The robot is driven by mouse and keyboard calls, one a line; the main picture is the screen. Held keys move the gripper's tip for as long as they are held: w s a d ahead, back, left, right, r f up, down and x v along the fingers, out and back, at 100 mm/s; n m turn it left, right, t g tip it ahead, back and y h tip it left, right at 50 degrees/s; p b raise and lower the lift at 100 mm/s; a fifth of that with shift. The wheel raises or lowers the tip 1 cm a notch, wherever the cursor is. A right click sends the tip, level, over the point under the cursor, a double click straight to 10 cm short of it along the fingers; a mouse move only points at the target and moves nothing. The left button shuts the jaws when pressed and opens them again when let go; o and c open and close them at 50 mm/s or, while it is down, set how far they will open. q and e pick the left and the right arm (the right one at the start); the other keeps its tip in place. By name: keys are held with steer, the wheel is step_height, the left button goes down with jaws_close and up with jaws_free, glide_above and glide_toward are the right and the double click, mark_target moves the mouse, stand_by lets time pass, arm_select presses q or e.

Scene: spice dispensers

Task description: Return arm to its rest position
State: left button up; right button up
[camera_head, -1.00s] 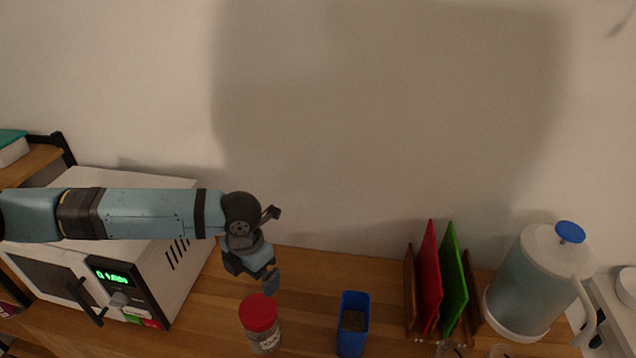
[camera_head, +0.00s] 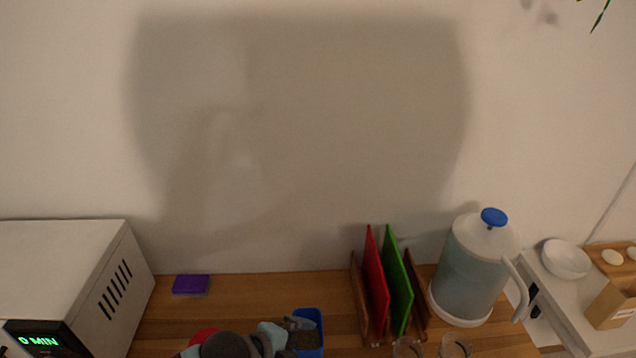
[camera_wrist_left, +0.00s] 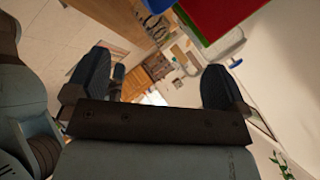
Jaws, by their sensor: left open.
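My left gripper (camera_head: 296,324) is at the bottom of the head view, in front of the blue container (camera_head: 309,318) and partly covering it. In the left wrist view my left gripper (camera_wrist_left: 153,84) has its two dark fingers wide apart, with nothing between them. Most of my left arm is below the head view's edge; its dark grey joint shows at the bottom. The red lid (camera_head: 203,336) of the spice jar peeks out beside that joint, and the rest of the jar is hidden. My right gripper is in neither view.
A white microwave (camera_head: 62,262) stands at the left, with a purple sponge (camera_head: 191,284) near it. Red (camera_head: 376,281) and green (camera_head: 398,280) boards stand in a rack right of the container. A pitcher (camera_head: 468,270) and a bowl (camera_head: 566,259) are further right.

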arm_select(q)
steer(key=s+a+f+n+t+y, duration=0.2)
steer(key=s+a+f+n+t, duration=0.1)
steer(key=s+a+f+n, duration=0.3)
steer(key=s+a+f+n+t+y, duration=0.2)
steer(key=s+a+f+n, duration=0.4)
steer(key=a+n, duration=0.4)
steer(key=s+n+y, duration=0.1)
steer(key=n, duration=0.4)
steer(key=shift+f+t+y, duration=0.2)
steer(key=shift+t+y, duration=0.1)
steer(key=shift+t, duration=0.1)
steer(key=shift+a, duration=0.1)
